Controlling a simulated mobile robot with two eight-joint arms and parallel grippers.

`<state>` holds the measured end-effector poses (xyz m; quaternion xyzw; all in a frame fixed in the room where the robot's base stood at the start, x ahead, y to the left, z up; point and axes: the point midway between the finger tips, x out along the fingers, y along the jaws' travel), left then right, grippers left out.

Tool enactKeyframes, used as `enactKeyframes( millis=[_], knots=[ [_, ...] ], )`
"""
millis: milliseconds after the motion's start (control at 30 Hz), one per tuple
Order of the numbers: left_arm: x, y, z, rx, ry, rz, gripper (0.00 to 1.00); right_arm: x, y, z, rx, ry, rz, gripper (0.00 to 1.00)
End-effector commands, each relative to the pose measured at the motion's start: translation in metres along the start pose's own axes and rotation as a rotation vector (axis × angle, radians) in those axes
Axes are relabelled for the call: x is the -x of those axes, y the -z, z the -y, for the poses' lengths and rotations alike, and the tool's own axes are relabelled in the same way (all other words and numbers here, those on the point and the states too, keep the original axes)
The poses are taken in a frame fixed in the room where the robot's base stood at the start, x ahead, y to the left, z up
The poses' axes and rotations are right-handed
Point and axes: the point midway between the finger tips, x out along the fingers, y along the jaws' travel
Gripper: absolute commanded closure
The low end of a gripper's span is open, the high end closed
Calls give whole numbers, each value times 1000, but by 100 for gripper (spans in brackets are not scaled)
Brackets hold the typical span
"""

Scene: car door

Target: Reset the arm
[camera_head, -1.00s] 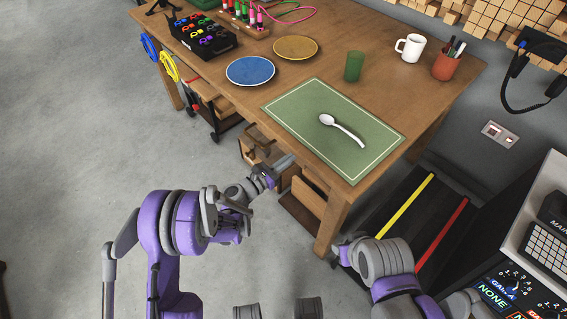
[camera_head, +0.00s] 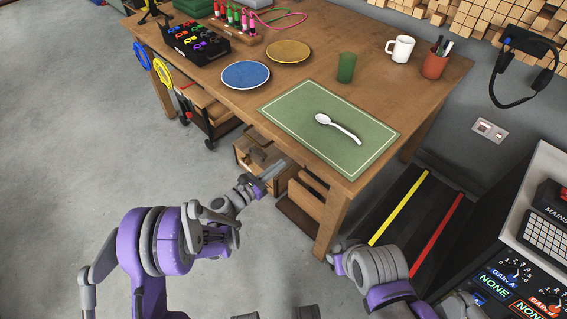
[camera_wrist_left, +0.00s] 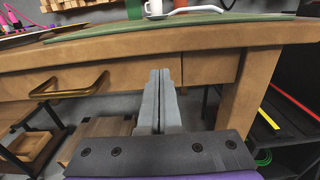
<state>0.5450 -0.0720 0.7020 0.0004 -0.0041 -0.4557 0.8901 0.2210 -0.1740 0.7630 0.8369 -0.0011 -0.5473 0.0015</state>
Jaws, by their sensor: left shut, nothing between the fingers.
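My left gripper (camera_head: 276,172) is in front of the wooden table's (camera_head: 300,60) near edge, below the tabletop, with nothing held. In the left wrist view its two fingers (camera_wrist_left: 159,85) are pressed together and point at the table's front drawer panel (camera_wrist_left: 200,68). My right arm (camera_head: 380,275) shows at the lower right of the head view. Its gripper cannot be made out there.
On the table are a green mat (camera_head: 370,150) with a white spoon (camera_head: 338,128), a blue plate (camera_head: 246,75), a yellow plate (camera_head: 288,51), a green cup (camera_head: 346,68) and a white mug (camera_head: 400,48). A control panel (camera_head: 520,285) stands at right. The left floor is clear.

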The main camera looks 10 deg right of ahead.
Motion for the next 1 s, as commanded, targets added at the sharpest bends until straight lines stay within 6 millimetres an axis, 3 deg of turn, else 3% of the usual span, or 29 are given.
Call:
enactKeyframes(
  millis=[33,200,400,800,1000],
  knots=[
    [15,-1,-1,-1,-4,-1,100,1,1,0,0,0,0,57],
    [52,0,-1,-1,-3,-2,100,0,1,0,0,0,0,57],
    [78,0,-1,-1,-3,-2,100,-1,0,0,0,0,0,57],
    [85,-2,0,-16,2,-10,100,-1,0,0,0,0,0,57],
    [92,-21,12,-251,49,-147,100,-1,0,0,0,0,0,57]
  ],
)
